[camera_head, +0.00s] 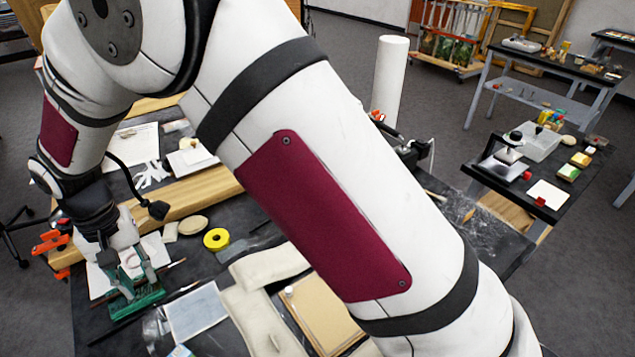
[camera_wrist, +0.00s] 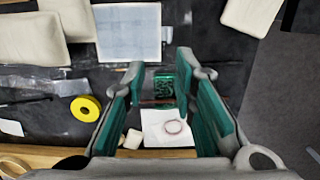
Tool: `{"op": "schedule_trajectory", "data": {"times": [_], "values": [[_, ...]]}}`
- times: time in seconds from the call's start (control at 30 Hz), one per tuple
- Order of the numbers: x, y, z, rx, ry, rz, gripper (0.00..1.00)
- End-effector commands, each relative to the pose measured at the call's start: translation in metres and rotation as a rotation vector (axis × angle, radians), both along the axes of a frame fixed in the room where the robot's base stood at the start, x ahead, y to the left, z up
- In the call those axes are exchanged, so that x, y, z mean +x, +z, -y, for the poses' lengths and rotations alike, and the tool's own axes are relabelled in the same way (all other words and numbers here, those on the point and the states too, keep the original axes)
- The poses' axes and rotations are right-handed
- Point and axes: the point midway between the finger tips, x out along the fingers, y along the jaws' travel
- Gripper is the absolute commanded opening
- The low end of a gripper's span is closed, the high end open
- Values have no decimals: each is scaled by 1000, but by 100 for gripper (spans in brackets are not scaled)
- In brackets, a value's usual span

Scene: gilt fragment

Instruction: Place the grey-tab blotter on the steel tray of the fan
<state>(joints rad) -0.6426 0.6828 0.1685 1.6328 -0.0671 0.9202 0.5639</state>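My gripper (camera_head: 135,280) is at the lower left of the head view, pointing down over the dark workbench. In the wrist view its two teal-padded fingers (camera_wrist: 160,88) stand wide apart, with no object visibly clamped. A green patterned block (camera_wrist: 163,88) lies below, between them; it also shows in the head view (camera_head: 140,303). A pale rectangular sheet (camera_head: 195,312) lies on the bench right of my gripper, and ahead of it in the wrist view (camera_wrist: 128,32). I cannot tell whether this is the grey-tab blotter. I cannot make out the fan or its steel tray; my arm hides much of the bench.
A yellow tape roll (camera_head: 216,239) and pale padded bags (camera_head: 268,265) lie near the sheet. A wooden beam (camera_head: 195,193) crosses the bench behind my gripper. A tall white cylinder (camera_head: 389,78) stands behind my arm. A side table at right holds a clear bin (camera_head: 537,142).

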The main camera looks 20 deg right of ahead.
Motion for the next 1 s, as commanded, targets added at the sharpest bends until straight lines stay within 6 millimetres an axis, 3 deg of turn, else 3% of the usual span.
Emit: {"op": "schedule_trajectory", "data": {"times": [0.23, 0.47, 0.7, 1.0], "values": [[21, 98, 88, 47, -46, 117, 25], [7, 174, 183, 74, -96, 235, 25], [-38, 225, 271, 86, -152, 358, 25], [-117, 246, 351, 83, -220, 509, 25]]}}
